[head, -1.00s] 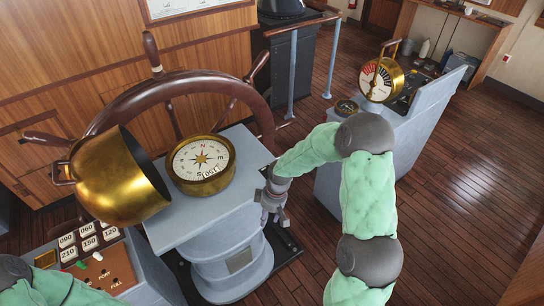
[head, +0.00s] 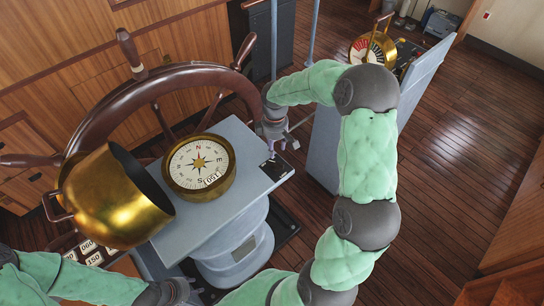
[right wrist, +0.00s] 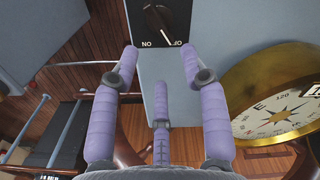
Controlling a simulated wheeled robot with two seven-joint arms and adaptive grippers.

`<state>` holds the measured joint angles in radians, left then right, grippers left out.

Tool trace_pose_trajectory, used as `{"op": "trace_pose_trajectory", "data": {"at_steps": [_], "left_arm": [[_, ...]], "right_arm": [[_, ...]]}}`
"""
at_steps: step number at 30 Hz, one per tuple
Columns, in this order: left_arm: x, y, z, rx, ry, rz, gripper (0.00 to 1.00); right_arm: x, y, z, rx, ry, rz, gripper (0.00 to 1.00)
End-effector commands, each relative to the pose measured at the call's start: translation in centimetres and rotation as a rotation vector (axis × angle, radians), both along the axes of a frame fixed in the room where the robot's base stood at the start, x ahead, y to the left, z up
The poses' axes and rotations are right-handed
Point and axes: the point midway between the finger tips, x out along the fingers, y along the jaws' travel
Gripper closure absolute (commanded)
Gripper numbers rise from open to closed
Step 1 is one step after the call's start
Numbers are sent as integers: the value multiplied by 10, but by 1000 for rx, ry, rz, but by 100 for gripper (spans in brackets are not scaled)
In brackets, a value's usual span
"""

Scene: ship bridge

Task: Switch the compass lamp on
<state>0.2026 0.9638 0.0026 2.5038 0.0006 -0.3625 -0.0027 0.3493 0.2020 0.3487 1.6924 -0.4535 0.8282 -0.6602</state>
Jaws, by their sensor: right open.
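The brass compass (head: 199,165) with a white card sits on the grey pedestal (head: 236,140); part of it shows in the right wrist view (right wrist: 275,105). A black switch plate (head: 277,167) lies on the pedestal's right end. In the right wrist view its black knob (right wrist: 158,22) has a pale pointer line aimed at the partly hidden "OF" label, with "NO" on the other side. My right gripper (head: 281,140) is open and empty, just above the plate's far side; its lavender fingers (right wrist: 159,55) point towards the knob, apart from it. My left gripper (head: 178,292) is at the bottom edge, fingers unclear.
The brass hood (head: 115,200) stands tilted left of the compass. The wooden wheel (head: 150,88) rises behind the pedestal. A number-button panel (head: 92,252) is at lower left. The engine telegraph (head: 373,47) is at the upper right. Open wooden floor lies on the right.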

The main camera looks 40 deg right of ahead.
Motion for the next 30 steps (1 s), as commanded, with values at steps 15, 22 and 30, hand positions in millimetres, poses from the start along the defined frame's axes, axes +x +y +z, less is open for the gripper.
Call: {"op": "trace_pose_trajectory", "data": {"at_steps": [15, 22, 30], "left_arm": [[0, 0, 4, 0, -1, 0, 60], [0, 0, 4, 0, -1, 0, 60], [0, 0, 4, 0, -1, 0, 60]], "right_arm": [[0, 0, -80, 1, 1, 0, 55], [0, 0, -88, 1, -2, -1, 55], [0, 1, -88, 1, -2, 0, 75]]}}
